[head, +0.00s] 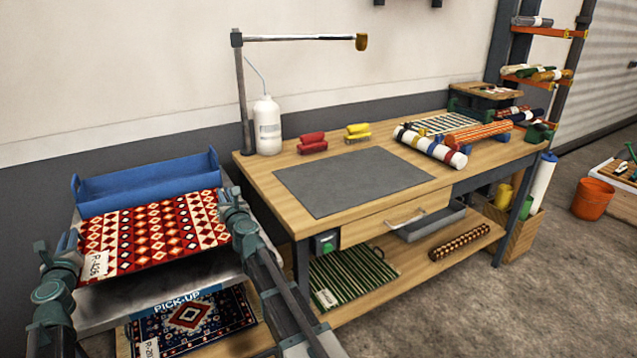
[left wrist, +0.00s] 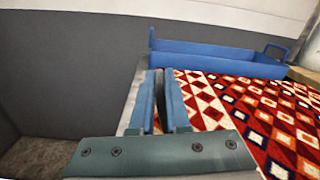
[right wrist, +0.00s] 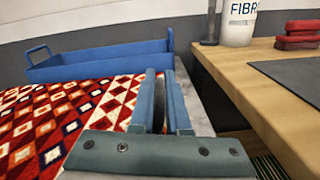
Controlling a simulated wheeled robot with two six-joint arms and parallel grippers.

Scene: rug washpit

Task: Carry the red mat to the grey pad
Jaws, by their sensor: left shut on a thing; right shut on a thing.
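The red mat (head: 150,238), patterned with cream and dark diamonds and tagged R-426, lies flat over the pick-up stand (head: 190,292) at the left in the head view. I cannot tell whether it touches the stand. My left gripper (head: 70,242) is shut on its left edge, and the mat also shows in the left wrist view (left wrist: 245,105). My right gripper (head: 230,203) is shut on its right edge, and the mat shows in the right wrist view (right wrist: 60,110). The grey pad (head: 350,180) lies bare on the wooden bench, right of the mat.
A blue tray (head: 145,183) stands behind the mat. Around the pad are a white bottle (head: 267,125), a lamp post (head: 243,95), red (head: 312,142) and yellow (head: 358,132) brushes, and rolled rugs (head: 430,147). A blue patterned mat (head: 190,318) lies below the stand.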

